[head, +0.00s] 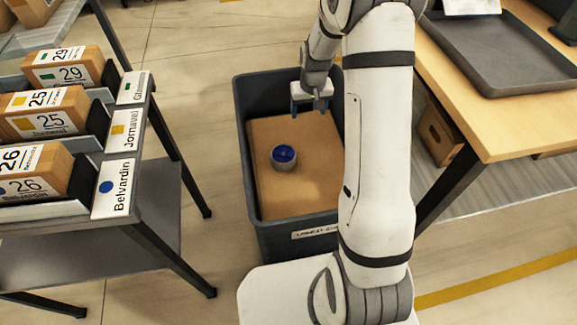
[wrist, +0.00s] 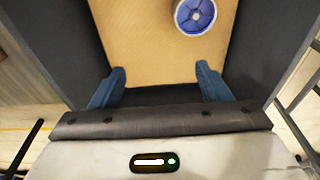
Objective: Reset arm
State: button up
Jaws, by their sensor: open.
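My gripper (head: 311,104) is over the back part of a dark grey bin, at the upper right of its opening in the head view. In the wrist view my gripper (wrist: 161,90) has its two blue fingers spread wide apart with nothing between them. My white arm rises in front of the bin's right side and hides part of it.
The dark bin (head: 243,150) holds a brown cardboard surface (head: 300,190) with a blue-centred roll (head: 284,157) on it; the roll also shows in the wrist view (wrist: 194,14). A shelf (head: 150,215) with labelled boxes stands left. A wooden table (head: 520,130) with a grey tray (head: 500,85) stands right.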

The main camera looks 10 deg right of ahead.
jog(key=shift+s+r+p, duration=0.2)
jog(key=shift+r, duration=0.8)
jog(key=shift+s+r+p, duration=0.15)
jog(key=shift+r, duration=0.8)
